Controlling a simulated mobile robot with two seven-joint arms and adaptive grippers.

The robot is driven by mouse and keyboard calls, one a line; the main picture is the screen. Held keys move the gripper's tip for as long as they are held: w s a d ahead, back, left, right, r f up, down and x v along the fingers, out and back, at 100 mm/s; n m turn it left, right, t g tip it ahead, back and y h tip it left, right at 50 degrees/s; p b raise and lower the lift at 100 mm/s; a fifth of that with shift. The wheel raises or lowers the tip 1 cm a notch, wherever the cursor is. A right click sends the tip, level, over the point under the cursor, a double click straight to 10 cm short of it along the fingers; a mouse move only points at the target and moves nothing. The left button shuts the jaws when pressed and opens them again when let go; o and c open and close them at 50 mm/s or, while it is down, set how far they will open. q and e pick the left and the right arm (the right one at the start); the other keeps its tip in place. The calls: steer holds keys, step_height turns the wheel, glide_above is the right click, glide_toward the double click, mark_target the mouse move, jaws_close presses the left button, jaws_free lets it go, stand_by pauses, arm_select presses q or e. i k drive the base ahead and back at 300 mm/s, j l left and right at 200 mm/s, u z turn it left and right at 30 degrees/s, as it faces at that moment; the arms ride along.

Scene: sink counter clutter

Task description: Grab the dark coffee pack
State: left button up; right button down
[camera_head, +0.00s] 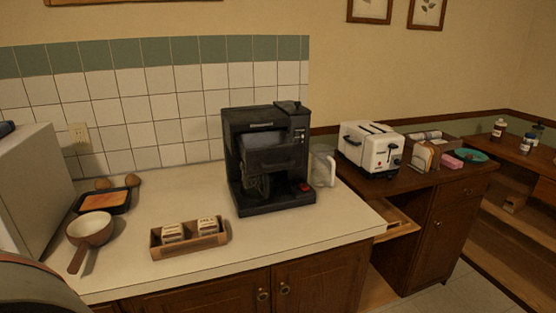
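A small wooden tray (157,250) stands near the counter's front edge, in front of the coffee machine. It holds two small, pale-topped packs with dark print, a left pack (172,232) and a right pack (207,226). I cannot tell from this view whether either is the dark coffee pack, and no clearly dark pack shows elsewhere. The black coffee machine (270,197) stands upright behind and to the right of the tray. Neither of my grippers is in view.
A brown-handled pan (90,229) and a dark baking dish (103,201) sit left of the tray. A clear pitcher (323,167) stands right of the coffee machine. A white toaster (369,147) is on the brown side counter. The pale counter (330,230) is clear at front right.

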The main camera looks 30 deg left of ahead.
mark_target(173, 233)
steer(key=u, duration=1.75)
